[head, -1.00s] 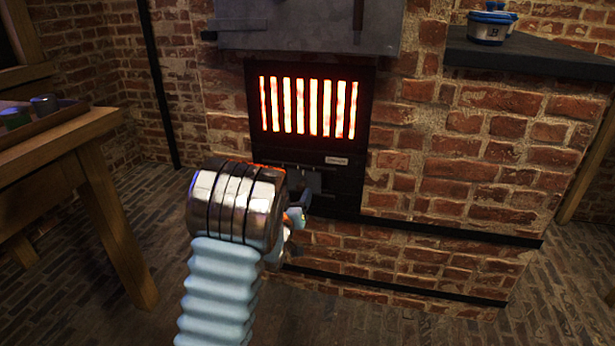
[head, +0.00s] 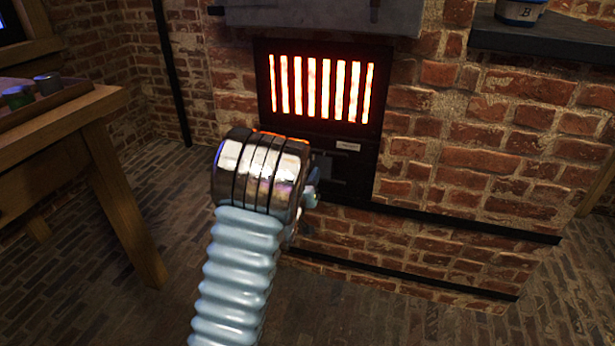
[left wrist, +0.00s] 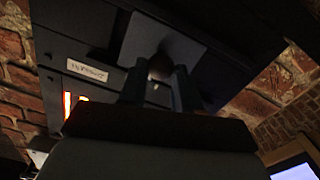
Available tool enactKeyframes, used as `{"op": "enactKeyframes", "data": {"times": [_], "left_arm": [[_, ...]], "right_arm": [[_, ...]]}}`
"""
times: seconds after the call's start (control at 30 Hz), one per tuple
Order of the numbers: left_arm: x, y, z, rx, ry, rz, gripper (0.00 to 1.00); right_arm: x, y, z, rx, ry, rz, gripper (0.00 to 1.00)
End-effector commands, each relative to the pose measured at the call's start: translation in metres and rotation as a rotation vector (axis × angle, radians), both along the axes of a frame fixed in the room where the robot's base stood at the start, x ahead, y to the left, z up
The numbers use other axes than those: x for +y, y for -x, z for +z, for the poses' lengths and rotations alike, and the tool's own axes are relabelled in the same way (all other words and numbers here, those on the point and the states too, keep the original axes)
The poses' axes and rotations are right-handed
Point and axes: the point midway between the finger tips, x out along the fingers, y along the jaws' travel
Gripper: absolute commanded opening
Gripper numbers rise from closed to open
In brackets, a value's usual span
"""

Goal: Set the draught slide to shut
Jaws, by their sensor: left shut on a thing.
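The draught slide is a dark grey plate (head: 331,170) in the black stove front, below the glowing grate and a small pale label (head: 348,146). In the left wrist view the plate (left wrist: 140,42) shows with a round knob (left wrist: 160,68) standing out from it. My left gripper (head: 312,186) is at the slide, partly hidden behind its own wrist. In the left wrist view its two fingers (left wrist: 158,88) are shut on the knob, one on each side. How far the slide covers its opening cannot be told. My right gripper is not in view.
The barred fire grate (head: 320,88) glows orange above the slide. Brick wall (head: 450,165) surrounds the stove, with a black ledge (head: 470,228) low down. A wooden table (head: 105,130) with jars stands at the left. A jar (head: 520,12) stands on the right shelf.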

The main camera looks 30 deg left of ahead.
Motion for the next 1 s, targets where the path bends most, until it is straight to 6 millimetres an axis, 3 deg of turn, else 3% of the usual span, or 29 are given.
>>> {"op": "enactKeyframes", "data": {"times": [0.2, 0.47, 0.73, 0.77, 0.9, 1.0], "left_arm": [[-0.002, 0.0, 0.0, 0.0, 0.001, 0.0, 0.0], [-0.033, -0.008, -0.001, -0.001, 0.002, -0.002, 0.0], [-0.036, -0.008, 0.0, 0.001, 0.001, -0.006, 0.0], [-0.036, -0.008, 0.0, 0.001, 0.001, -0.007, 0.36], [-0.036, -0.008, 0.0, 0.002, 0.0, -0.006, 0.57], [-0.035, -0.008, 0.0, 0.001, 0.0, -0.003, 0.58]], "right_arm": [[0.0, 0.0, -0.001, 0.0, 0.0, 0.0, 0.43], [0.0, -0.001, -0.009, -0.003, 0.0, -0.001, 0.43], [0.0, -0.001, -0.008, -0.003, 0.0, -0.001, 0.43], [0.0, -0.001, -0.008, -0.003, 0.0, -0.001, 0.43], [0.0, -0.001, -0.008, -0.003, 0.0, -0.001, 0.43], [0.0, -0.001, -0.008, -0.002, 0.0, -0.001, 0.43]]}}
